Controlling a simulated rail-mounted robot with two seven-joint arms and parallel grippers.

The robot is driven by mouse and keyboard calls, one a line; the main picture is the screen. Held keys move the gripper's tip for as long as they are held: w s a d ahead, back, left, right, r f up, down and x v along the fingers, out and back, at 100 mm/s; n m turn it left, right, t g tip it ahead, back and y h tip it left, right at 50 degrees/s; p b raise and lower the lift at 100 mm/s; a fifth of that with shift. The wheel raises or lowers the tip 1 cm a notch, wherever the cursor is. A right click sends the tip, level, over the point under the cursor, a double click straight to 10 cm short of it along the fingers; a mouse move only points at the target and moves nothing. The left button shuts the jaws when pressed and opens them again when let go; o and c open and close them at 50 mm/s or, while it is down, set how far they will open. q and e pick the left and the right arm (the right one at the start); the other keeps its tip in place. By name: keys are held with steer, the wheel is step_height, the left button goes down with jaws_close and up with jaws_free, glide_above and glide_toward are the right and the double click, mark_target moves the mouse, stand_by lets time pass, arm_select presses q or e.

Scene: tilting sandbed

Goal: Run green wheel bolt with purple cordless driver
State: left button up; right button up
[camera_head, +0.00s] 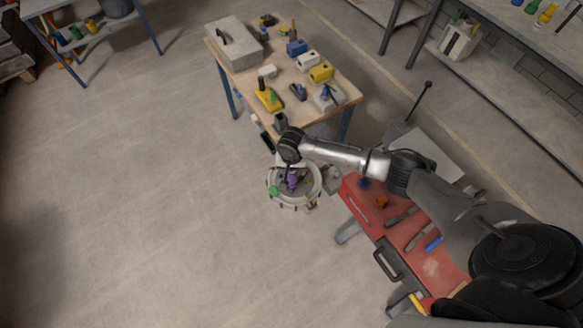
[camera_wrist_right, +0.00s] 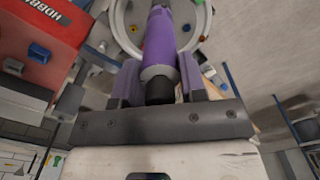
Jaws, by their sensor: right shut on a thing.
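The purple cordless driver (camera_head: 292,180) shows as a small purple shape under my right wrist, over the pale round wheel (camera_head: 315,188). My right gripper (camera_wrist_right: 160,78) is shut on the driver (camera_wrist_right: 160,42), which lies between its two fingers in the right wrist view and points away toward the wheel rim (camera_wrist_right: 122,36). A green piece (camera_head: 273,191), likely the green wheel bolt, sits at the left edge of the wheel. Whether the driver touches any bolt is hidden. My left gripper is out of view.
A red tool cart (camera_head: 400,238) with hand tools stands right of the wheel. A wooden workbench (camera_head: 284,85) with a grey box (camera_head: 236,42) and several coloured blocks and tools stands behind. Open floor (camera_head: 140,200) lies to the left.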

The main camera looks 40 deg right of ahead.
stand_by(0.4)
steer(key=shift+p, duration=0.45)
step_height(320, 180, up, 6)
steer(key=p, duration=0.6)
steer(key=shift+p, duration=0.35)
stand_by(0.4)
